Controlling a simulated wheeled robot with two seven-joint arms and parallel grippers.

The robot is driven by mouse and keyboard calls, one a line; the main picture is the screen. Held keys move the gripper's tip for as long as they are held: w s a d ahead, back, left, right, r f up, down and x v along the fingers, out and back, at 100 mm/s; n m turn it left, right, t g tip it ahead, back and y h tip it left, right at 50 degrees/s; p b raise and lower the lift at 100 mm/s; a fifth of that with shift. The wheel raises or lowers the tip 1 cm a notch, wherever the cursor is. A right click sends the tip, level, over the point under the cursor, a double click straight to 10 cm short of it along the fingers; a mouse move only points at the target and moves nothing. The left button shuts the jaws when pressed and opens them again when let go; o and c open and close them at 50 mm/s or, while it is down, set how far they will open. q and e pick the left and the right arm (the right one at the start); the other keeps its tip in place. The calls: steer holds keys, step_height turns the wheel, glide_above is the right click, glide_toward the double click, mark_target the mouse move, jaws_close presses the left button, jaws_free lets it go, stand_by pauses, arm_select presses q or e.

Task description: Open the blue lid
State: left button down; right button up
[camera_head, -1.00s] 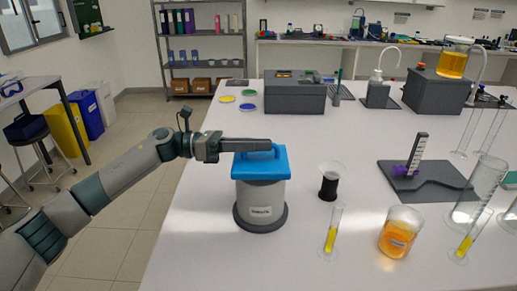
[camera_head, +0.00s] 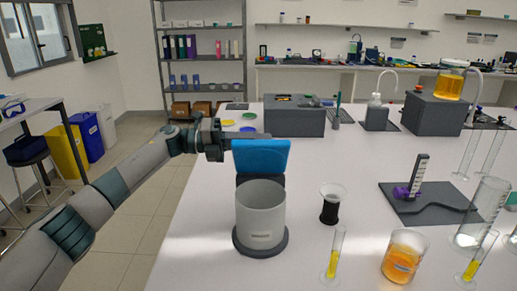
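The blue lid (camera_head: 261,156) stands raised, nearly upright, at the back of the grey-white container (camera_head: 261,213). The container is open at the top and sits on a dark round base. My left gripper (camera_head: 240,136) is at the lid's upper left edge, its fingers reaching along the lid's far side. The lid hides the fingertips and its handle, so I cannot tell whether the fingers are shut on it. My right gripper is not in view.
A small funnel-topped vessel with dark liquid (camera_head: 330,205), a cylinder with yellow liquid (camera_head: 335,255) and a beaker of orange liquid (camera_head: 402,257) stand right of the container. A grey box (camera_head: 294,121) is behind. The table's left front is clear.

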arm_select(q)
steer(key=shift+w+n, duration=0.6)
steer(key=shift+w+f+n, duration=0.1)
steer(key=shift+w+n, duration=0.3)
steer(key=shift+n, duration=0.1)
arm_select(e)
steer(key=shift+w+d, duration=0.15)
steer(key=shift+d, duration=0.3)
arm_select(q)
steer(key=c, duration=1.9)
jaws_free()
steer(key=shift+o, duration=0.4)
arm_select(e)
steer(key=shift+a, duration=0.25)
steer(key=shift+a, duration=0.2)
arm_select(q)
steer(key=shift+a, duration=0.15)
